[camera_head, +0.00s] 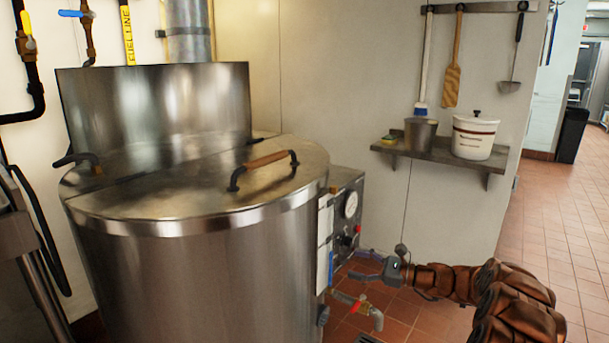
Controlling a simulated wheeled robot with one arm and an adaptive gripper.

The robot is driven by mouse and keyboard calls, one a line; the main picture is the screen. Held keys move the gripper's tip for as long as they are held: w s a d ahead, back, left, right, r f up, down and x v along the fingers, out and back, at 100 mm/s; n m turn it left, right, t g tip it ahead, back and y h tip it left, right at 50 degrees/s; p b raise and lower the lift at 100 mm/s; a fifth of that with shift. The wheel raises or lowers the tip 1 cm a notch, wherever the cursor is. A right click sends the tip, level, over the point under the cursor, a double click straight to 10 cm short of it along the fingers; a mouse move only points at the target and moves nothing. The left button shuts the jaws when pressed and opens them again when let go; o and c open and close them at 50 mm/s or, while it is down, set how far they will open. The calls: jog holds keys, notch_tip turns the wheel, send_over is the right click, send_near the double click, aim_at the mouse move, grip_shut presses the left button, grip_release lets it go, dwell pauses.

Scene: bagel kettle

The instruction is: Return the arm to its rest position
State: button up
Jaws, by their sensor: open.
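My gripper (366,267) is at the end of my copper-brown arm, which reaches in from the lower right. It is open and empty, with its fingers pointing left toward the kettle's control box. It looks apart from the kettle, though the exact gap is hard to tell. The large steel kettle (200,275) fills the left and middle. Its round lid is down, with a wooden-grip handle (264,160) on top.
The control box (345,225) with a gauge sits on the kettle's right side, above a drain valve with a red handle (360,304). A wall shelf (440,153) holds a metal pot (420,135) and a white crock (474,137). Open tiled floor (560,210) lies at right.

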jog(key=s+a+r+n+g+p, duration=0.5)
jog(key=s+a+r+n, duration=0.1)
jog(key=s+a+r, duration=0.5)
jog(key=s+a+r+n+g+h+p, duration=0.1)
jog(key=s+r+n+g+h+p, duration=0.2)
jog(key=s, duration=0.5)
jog(key=s+a+r+n+g+h+p, duration=0.1)
jog(key=s+a+r+n+h+p, duration=0.15)
jog(key=s+r, duration=0.4)
jog(key=s+d+r+n+h+p, duration=0.2)
jog(key=s+d+h+p, duration=0.1)
jog(key=s, duration=0.6)
jog(key=s+d+r+n+h+p, duration=0.3)
jog(key=s+d+p, duration=0.3)
jog(key=s+d, duration=0.2)
jog(key=s+d+r+n+h+p, duration=0.2)
jog(key=s+d+h+p, duration=0.2)
jog(key=s, duration=0.7)
jog(key=shift+d+r+h+p, duration=0.25)
jog(key=shift+d+h+p, duration=0.1)
jog(key=shift+d, duration=0.65)
jog(key=shift+s+d+n, duration=0.25)
jog(key=shift+s+n, duration=0.05)
jog(key=shift+n, duration=0.05)
jog(key=shift+c, duration=0.2)
